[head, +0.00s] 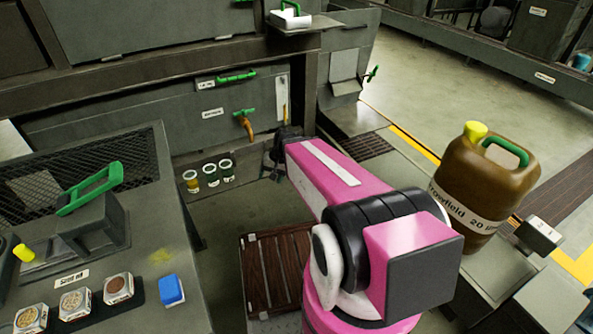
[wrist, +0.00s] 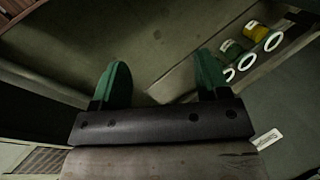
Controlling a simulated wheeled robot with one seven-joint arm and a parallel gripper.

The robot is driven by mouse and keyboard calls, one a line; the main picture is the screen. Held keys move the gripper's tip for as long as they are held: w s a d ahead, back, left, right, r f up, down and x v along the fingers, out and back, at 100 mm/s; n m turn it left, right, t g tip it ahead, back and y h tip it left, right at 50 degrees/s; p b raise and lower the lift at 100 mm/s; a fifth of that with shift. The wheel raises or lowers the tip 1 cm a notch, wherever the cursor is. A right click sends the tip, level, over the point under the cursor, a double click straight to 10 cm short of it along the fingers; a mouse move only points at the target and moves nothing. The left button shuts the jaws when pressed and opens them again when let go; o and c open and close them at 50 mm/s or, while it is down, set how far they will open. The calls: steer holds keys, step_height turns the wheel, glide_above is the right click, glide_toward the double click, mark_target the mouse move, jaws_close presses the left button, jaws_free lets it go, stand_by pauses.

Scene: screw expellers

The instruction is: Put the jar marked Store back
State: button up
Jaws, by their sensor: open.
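Three small jars with pale rims stand in a row on a ledge below the machine's tap in the head view: an amber jar (head: 191,182), a green jar (head: 211,176) and another green jar (head: 227,171). Their marks are too small to read, so I cannot tell which is Store. In the wrist view the yellow jar (wrist: 257,31) and a green jar (wrist: 231,49) show at upper right; the third is partly hidden behind the right finger. My gripper (wrist: 162,82) is open with nothing between its green fingertips. In the head view it is mostly hidden, right of the jars.
A brown canister (head: 485,185) with a yellow cap stands at right. An orange-brown tap (head: 246,128) juts out above the jars. At left is a bench with a green-handled press (head: 92,190), several sample boxes and a blue block (head: 171,290). A slatted wooden panel (head: 275,270) lies low in the middle.

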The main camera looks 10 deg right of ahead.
steer(key=s+d+r+n+h, duration=0.1)
steer(key=d+h, duration=0.1)
steer(key=d, duration=0.3)
steer(key=s+d+r+h, duration=0.1)
steer(key=d+r+h, duration=0.1)
steer(key=d, duration=0.2)
steer(key=shift+s+d+r+n, duration=0.3)
steer(key=shift+s+d+n, duration=0.05)
steer(key=shift+n, duration=0.05)
stand_by(0.4)
